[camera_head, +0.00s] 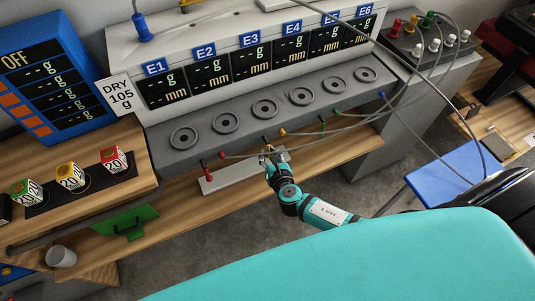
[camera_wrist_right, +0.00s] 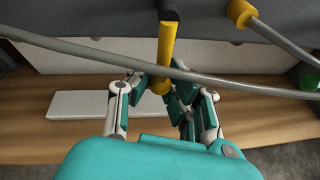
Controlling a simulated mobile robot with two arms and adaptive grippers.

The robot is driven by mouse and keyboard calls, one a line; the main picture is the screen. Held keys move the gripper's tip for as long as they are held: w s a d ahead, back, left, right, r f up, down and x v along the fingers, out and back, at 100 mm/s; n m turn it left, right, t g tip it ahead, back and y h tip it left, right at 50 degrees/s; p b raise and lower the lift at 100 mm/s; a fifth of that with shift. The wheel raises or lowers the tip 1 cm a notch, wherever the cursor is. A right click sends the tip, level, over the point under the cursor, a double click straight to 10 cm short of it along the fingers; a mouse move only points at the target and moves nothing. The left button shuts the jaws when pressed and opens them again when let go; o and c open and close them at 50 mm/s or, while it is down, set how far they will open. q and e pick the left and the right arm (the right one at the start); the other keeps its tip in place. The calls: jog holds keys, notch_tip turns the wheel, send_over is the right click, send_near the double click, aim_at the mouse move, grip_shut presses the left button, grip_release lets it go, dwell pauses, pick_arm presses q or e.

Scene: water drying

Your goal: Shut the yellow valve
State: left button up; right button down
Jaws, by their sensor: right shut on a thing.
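The yellow valve (camera_wrist_right: 165,58) shows in the right wrist view as a yellow lever with a rounded end, below a dark mount on the grey front. In the head view it is a small yellow piece (camera_head: 268,147), partly hidden by my gripper. My right gripper (camera_wrist_right: 160,88) is shut on the lever's rounded end, with fingers on both sides; it also shows in the head view (camera_head: 273,158). A grey tube (camera_wrist_right: 130,66) crosses in front of the lever. My left gripper is not in view.
A yellow tube fitting (camera_wrist_right: 240,12) is close to the right of the lever. Red valve parts (camera_head: 206,165) are to the left and a green one (camera_head: 322,131) to the right. A white flat board (camera_head: 222,181) lies below. Tubes run across the right side.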

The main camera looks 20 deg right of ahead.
jog(key=c, duration=1.5)
grip_release()
jog(key=shift+s, duration=0.1)
jog(key=shift+o, duration=0.2)
jog(key=d+v, duration=0.1)
jog(key=v, duration=1.1)
jog(key=shift+a, duration=0.45)
jog(key=s+d+f+m+g, duration=0.2)
jog(key=s+f+m, duration=0.2)
jog(key=f, duration=0.4)
jog(key=s+d+f+m+g, duration=0.2)
jog(key=s+f+m+g, duration=0.1)
jog(key=f+m, duration=0.3)
jog(key=s+d+f+m+g, duration=0.2)
jog(key=s+f+m, duration=0.15)
jog(key=f, duration=0.55)
jog(key=s+f+m+g, duration=0.2)
jog(key=s+f+m, duration=0.2)
jog(key=s, duration=0.3)
jog(key=s+a+f+m+g, duration=0.1)
jog(key=s+f+m, duration=0.2)
jog(key=s+m, duration=0.4)
jog(key=s+a+f+m+g+y, duration=0.1)
jog(key=s+f+m+g, duration=0.1)
jog(key=s+f+m, duration=0.2)
jog(key=s+m, duration=0.2)
jog(key=s, duration=0.2)
jog(key=shift+f+g, duration=0.3)
